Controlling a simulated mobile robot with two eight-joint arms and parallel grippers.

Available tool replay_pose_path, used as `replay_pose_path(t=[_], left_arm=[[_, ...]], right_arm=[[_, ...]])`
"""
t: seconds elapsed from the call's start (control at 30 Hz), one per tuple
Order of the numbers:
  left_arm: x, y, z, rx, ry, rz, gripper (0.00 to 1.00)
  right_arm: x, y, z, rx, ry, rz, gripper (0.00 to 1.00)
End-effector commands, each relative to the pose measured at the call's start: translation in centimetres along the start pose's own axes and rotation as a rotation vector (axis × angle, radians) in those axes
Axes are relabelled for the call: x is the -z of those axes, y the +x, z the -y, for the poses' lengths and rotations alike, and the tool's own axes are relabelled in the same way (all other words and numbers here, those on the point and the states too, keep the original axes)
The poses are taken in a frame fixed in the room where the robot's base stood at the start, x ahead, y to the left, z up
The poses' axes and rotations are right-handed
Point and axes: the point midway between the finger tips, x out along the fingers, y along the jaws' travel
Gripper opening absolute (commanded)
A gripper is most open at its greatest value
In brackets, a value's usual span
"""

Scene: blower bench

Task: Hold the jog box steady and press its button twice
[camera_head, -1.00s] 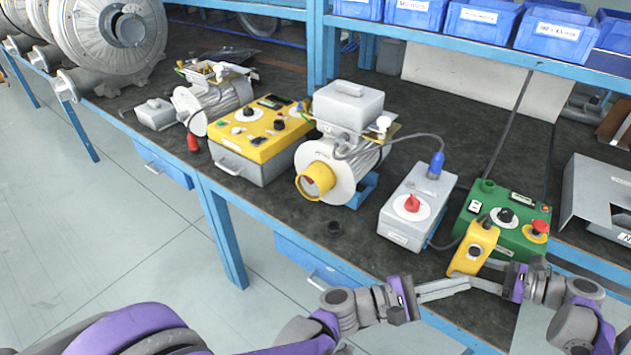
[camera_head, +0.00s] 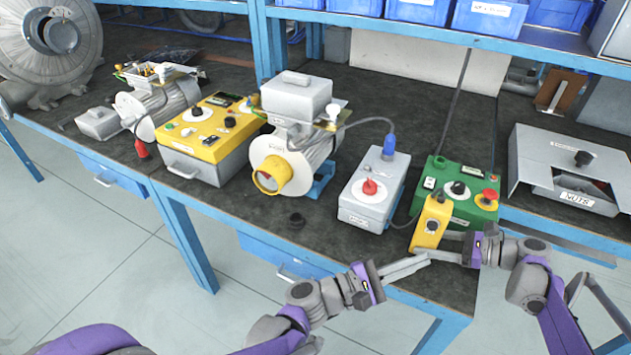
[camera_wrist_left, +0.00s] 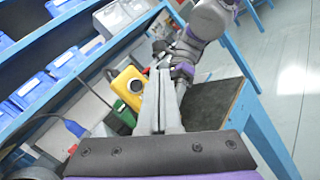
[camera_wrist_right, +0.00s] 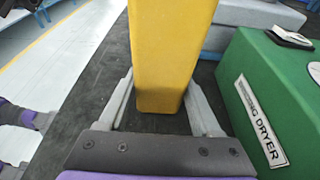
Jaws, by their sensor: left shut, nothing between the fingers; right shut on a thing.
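The yellow jog box (camera_head: 431,222) stands at the bench's front, by the green control box. It has a dark round button (camera_head: 432,226) on its face, which also shows in the left wrist view (camera_wrist_left: 136,85). My right gripper (camera_head: 445,247) is shut on the jog box; in the right wrist view one finger lies on each side of its yellow body (camera_wrist_right: 168,50). My left gripper (camera_head: 424,259) is shut and empty, its fingertips just in front of and below the jog box in the head view. In the left wrist view the closed fingers (camera_wrist_left: 160,85) overlap the box's lower right edge.
The green control box (camera_head: 456,190) with a red knob stands right behind the jog box. A grey switch box (camera_head: 370,198) is to the left. A grey nuts tray (camera_head: 570,165) is to the right. Open floor lies before the bench.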

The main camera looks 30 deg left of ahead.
Motion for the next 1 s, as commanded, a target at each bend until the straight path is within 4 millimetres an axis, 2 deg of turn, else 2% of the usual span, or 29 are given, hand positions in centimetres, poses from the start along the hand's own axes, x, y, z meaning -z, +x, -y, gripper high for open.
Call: replay_pose_path(t=[0.17,0.47,0.67,1.0], left_arm=[[-1.5,-2.1,1.5,0.001,0.000,0.001,0.00],[-1.5,-2.1,1.5,0.001,0.000,0.001,0.00],[-0.9,-1.2,0.9,0.001,0.000,0.001,0.00],[1.6,2.1,-1.6,0.001,0.000,0.001,0.00]], right_arm=[[0.1,0.0,0.0,0.001,0.000,-0.001,0.34],[0.1,0.0,0.0,0.001,0.000,-0.001,0.34],[0.1,0.0,0.0,0.001,0.000,-0.001,0.34],[0.0,0.0,0.0,0.001,0.000,-0.001,0.34]])
